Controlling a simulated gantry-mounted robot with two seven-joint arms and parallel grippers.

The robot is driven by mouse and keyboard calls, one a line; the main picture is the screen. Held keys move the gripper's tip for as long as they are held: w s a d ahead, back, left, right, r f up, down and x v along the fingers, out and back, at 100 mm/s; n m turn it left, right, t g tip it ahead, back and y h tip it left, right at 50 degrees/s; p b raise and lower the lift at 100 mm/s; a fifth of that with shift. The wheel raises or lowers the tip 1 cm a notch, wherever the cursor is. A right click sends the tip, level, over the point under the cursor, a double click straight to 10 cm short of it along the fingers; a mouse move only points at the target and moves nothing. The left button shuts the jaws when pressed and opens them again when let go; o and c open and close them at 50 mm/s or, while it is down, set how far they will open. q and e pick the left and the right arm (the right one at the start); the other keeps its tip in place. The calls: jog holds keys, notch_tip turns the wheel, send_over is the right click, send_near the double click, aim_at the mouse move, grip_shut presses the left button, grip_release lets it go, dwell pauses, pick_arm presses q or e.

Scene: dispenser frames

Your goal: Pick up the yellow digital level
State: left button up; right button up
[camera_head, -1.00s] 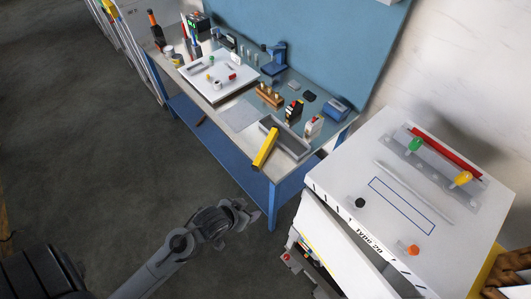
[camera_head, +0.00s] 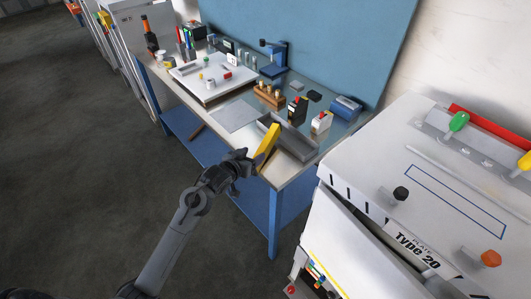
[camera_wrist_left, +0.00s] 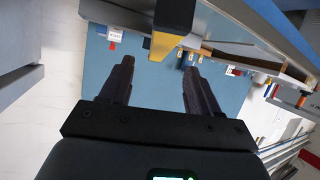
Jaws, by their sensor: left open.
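The yellow digital level (camera_head: 267,144) leans at the front edge of the workbench, with its upper end against the grey tray (camera_head: 289,140). My left gripper (camera_head: 246,157) is just left of the level, close to its lower part. In the left wrist view the open left gripper (camera_wrist_left: 158,72) has its two dark fingers spread wide. The level's yellow end (camera_wrist_left: 162,46) shows ahead, between the finger lines and beyond the tips, with a dark part above it. Nothing is between the fingers. My right gripper is not in view.
The blue workbench (camera_head: 237,114) holds a white board (camera_head: 213,84), a wooden block with pegs (camera_head: 268,94) and several small tools behind the level. A white machine (camera_head: 390,150) labelled Type 20 stands close on the right. Floor to the left is clear.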

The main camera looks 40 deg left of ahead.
aim_at(264, 144)
pick_arm(q)
jog(key=shift+r+b+x, duration=0.2)
jog(key=shift+b+x, duration=0.15)
jog(key=shift+x, duration=2.1)
jog(key=shift+r+b+x, duration=0.2)
jog(key=shift+b+x, duration=0.1)
jog(key=shift+x, duration=2.15)
jog(key=shift+w+a, duration=0.1)
jog(key=shift+w, duration=0.05)
jog(key=shift+c, duration=0.2)
grip_shut()
